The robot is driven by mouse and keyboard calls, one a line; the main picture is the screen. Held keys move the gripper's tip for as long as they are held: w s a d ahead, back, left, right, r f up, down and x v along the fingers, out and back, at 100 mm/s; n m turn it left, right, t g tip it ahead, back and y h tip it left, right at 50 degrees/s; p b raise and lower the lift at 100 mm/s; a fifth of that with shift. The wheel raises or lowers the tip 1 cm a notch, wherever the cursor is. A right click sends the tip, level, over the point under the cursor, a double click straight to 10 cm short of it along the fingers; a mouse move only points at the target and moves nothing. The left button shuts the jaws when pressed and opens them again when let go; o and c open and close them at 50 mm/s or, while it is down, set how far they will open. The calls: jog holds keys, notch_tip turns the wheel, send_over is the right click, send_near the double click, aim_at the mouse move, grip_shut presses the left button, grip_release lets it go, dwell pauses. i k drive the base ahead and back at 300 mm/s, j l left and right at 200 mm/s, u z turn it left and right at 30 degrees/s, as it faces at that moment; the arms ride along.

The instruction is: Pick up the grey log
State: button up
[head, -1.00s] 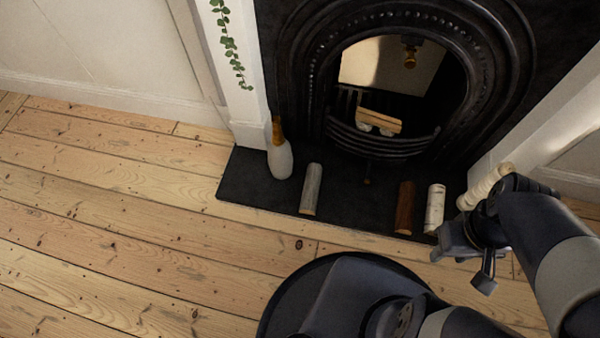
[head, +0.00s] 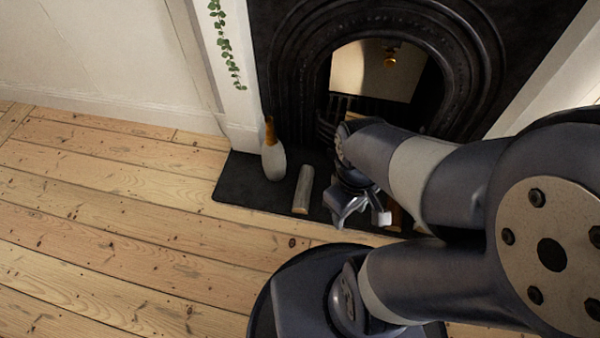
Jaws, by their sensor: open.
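The grey log (head: 303,189) lies on the black hearth slab (head: 240,197) in front of the fireplace, its pale cut end toward me. My gripper (head: 361,221) is open and empty, just to the right of the grey log and apart from it. My arm hides much of the right side of the hearth. Part of a reddish-brown log (head: 394,216) shows just right of my gripper.
A white and amber vase (head: 272,158) stands left of the grey log, close to it. The black fireplace (head: 285,60) rises behind. A trailing ivy (head: 224,45) hangs at the left pillar. The floorboards (head: 120,220) at left are clear.

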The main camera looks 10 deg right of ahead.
aim_at(301, 204)
jog(key=i+j+z, duration=0.2)
jog(key=z, duration=0.25)
jog(key=i+j+z, duration=0.15)
jog(key=j+z, duration=0.7)
jog(key=i+j, duration=0.05)
jog(key=j, duration=0.05)
